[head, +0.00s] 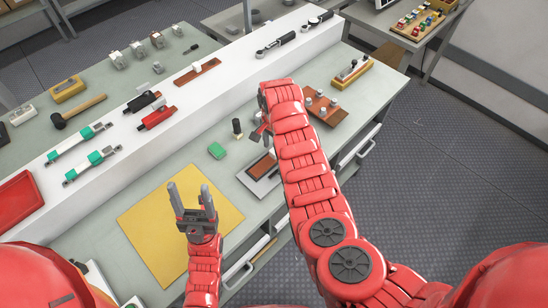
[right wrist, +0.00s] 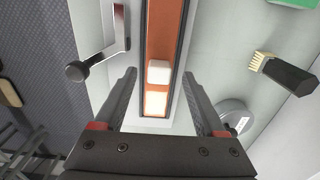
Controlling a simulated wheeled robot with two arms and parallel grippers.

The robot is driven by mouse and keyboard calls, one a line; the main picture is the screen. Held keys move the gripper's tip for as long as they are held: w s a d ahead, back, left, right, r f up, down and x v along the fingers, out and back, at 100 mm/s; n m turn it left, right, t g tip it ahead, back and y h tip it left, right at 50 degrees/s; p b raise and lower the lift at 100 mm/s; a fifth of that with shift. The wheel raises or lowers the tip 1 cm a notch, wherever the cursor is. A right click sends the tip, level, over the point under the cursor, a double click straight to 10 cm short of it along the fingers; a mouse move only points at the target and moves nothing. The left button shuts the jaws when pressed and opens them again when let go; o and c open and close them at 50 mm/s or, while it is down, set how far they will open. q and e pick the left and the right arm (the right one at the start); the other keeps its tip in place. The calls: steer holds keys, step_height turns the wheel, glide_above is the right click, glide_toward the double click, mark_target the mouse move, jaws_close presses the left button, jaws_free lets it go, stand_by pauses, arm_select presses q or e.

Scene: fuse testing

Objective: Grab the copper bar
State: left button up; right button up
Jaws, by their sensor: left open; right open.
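A copper-coloured bar (right wrist: 166,30) lies lengthwise in a dark-edged channel in the right wrist view, with a small white block (right wrist: 158,72) on it. In the head view a brown-orange strip (head: 262,165) shows in a pale fixture (head: 262,186), partly hidden by my right arm. My right gripper (right wrist: 160,98) is open and empty above the bar, its fingers appearing on either side of the channel; it also shows in the head view (head: 263,132). My left gripper (head: 188,196) is open and empty, pointing up over the yellow mat.
A metal lever with a black knob (right wrist: 77,71) is left of the channel; a brush (right wrist: 285,72) and a round metal disc (right wrist: 235,114) are right of it. A green block (head: 217,151) and yellow mat (head: 150,220) lie on the bench. A white shelf (head: 225,85) holds tools behind.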

step_height(320, 180, down, 2)
steer(key=shift+s+f+b, duration=0.1)
steer(key=shift+f+b, duration=0.1)
steer(key=shift+b, duration=0.2)
steer(key=shift+r, duration=0.1)
jaws_close()
